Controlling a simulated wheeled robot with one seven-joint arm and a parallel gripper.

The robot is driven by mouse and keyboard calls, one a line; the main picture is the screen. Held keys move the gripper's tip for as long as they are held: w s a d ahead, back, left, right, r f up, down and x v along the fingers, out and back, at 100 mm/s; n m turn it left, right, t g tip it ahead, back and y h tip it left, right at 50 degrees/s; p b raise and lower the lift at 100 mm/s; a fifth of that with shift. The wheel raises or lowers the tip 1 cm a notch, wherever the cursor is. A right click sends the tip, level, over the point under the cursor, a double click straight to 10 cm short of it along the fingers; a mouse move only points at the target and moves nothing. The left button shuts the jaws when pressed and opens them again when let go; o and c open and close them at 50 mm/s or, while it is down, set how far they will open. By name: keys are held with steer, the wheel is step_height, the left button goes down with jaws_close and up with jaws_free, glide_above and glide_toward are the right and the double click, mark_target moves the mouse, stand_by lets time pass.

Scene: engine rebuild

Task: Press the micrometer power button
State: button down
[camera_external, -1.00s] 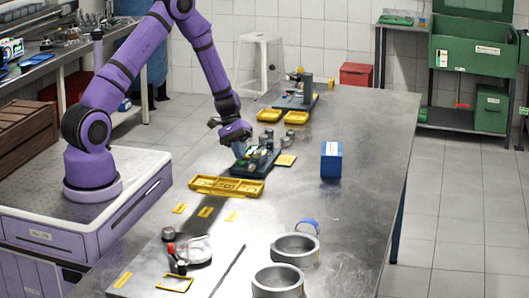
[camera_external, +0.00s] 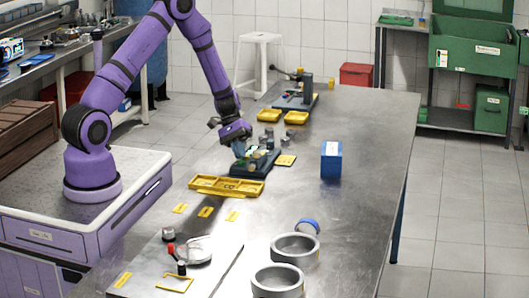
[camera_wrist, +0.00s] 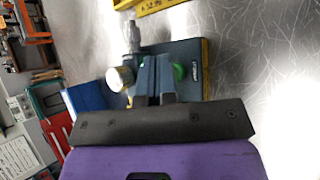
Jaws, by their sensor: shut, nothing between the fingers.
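The micrometer set (camera_external: 256,162) is a dark block with small metal parts, on the steel table below my gripper. In the wrist view its dark teal base (camera_wrist: 193,52) lies beyond the fingers, with a silver barrel (camera_wrist: 131,36) and a round pale part (camera_wrist: 120,78) at the left. A green spot (camera_wrist: 179,72), perhaps a button, shows just right of the fingers. My gripper (camera_wrist: 155,78) is shut and empty, its fingertips over the micrometer set; it also shows in the external view (camera_external: 239,151). Whether the tips touch anything cannot be told.
A long yellow tray (camera_external: 226,187) lies in front of the micrometer set and a small yellow tag (camera_external: 286,160) to its right. A blue box (camera_external: 331,160) stands farther right. Metal rings (camera_external: 277,281) sit near the front. The right table side is mostly clear.

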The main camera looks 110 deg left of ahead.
mark_target(240, 161)
stand_by(0.4)
steer(key=shift+f, duration=0.45)
steer(key=shift+r, duration=0.45)
steer(key=shift+r, duration=3)
steer(key=shift+r, duration=0.1)
